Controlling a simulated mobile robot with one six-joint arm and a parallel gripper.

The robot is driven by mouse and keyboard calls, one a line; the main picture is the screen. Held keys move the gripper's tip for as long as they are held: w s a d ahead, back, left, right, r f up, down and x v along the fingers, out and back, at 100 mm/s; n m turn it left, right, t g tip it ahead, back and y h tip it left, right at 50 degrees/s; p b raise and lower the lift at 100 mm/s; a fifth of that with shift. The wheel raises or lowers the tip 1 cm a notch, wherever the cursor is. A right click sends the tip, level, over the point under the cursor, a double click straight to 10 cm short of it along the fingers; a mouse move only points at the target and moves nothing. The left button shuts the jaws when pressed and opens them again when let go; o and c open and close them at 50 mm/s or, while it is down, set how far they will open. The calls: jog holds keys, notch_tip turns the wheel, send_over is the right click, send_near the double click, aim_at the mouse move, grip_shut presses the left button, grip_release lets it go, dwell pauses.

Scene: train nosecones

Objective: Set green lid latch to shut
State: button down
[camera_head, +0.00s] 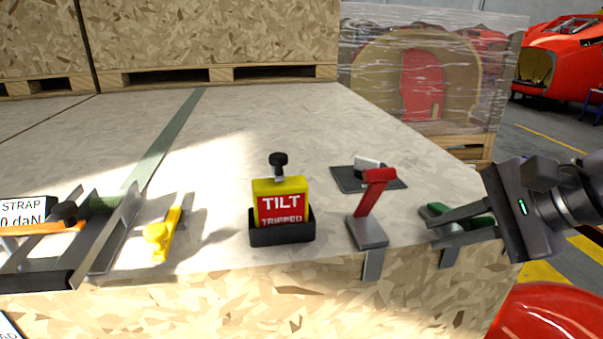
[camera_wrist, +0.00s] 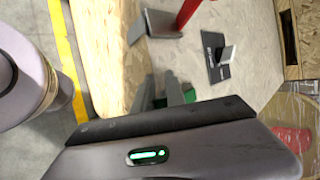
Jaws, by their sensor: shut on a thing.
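The green lid latch (camera_head: 475,222) sits on the right front edge of the crate top, with a grey metal tab (camera_head: 449,257) hanging over the edge. My gripper (camera_head: 432,226) reaches in from the right, and its fingers are closed around the green latch, hiding part of it. In the wrist view, a bit of the green latch (camera_wrist: 160,102) shows by the fingers (camera_wrist: 160,90). The latch's exact angle is hard to tell behind the fingers.
A red latch (camera_head: 375,190) stands raised just left of my gripper. Behind it lies a dark plate (camera_head: 345,180) with a pale block. A yellow TILT indicator (camera_head: 280,200), a yellow latch (camera_head: 165,235) and a strap ratchet (camera_head: 110,230) stand farther left.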

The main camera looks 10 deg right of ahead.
jog(key=shift+s+d+f+t+b, duration=0.1)
jog(key=shift+s+f+t+b, duration=0.1)
jog(key=shift+f+t+b, duration=0.4)
jog(key=shift+s+d+f+t+b, duration=0.1)
jog(key=shift+s+f+t+b, duration=0.15)
jog(key=shift+b, duration=0.65)
jog(key=c, duration=1.4)
grip_release()
jog(key=shift+w, duration=0.15)
jog(key=shift+c, duration=0.2)
jog(key=shift+o, duration=0.4)
jog(key=shift+w+d, duration=0.15)
jog(key=shift+w, duration=0.3)
jog(key=shift+s+r, duration=0.15)
jog(key=shift+r, duration=0.05)
